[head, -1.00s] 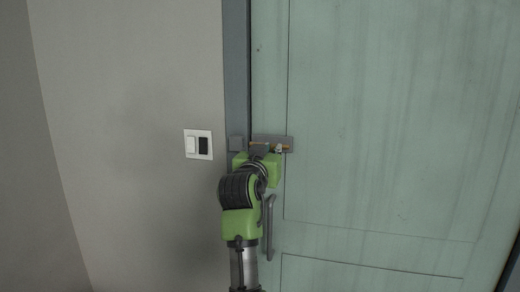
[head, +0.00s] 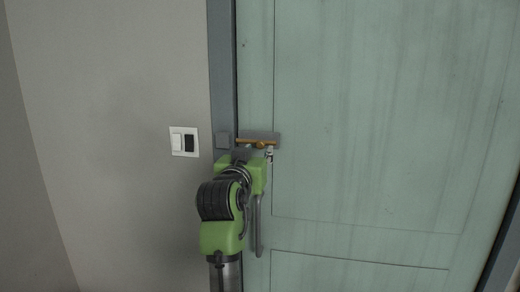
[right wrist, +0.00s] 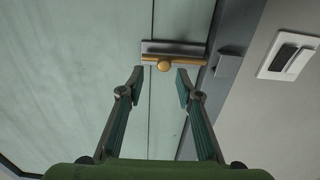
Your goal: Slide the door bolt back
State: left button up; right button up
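The door bolt is a brass rod with a round knob (head: 261,144) on a grey plate (head: 262,135), fixed to the green door (head: 360,110) near its left edge. A grey keeper block (head: 223,140) sits on the frame to its left. The right wrist view shows the brass knob (right wrist: 164,66) and the rod across the plate. My right gripper (right wrist: 158,80) is open, its two fingers apart with the knob between and just beyond their tips; nothing is held. In the head view my right gripper (head: 255,158) is just below the bolt, partly hidden by my arm. My left gripper is not in view.
A long grey door handle (head: 258,226) hangs below the bolt, close to my right arm. A white switch plate (head: 184,141) is on the grey wall left of the door frame (head: 222,80). The door face to the right is clear.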

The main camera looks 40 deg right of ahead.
jog(key=v, duration=0.3)
jog(key=shift+s, duration=0.1)
jog(key=shift+d, duration=0.1)
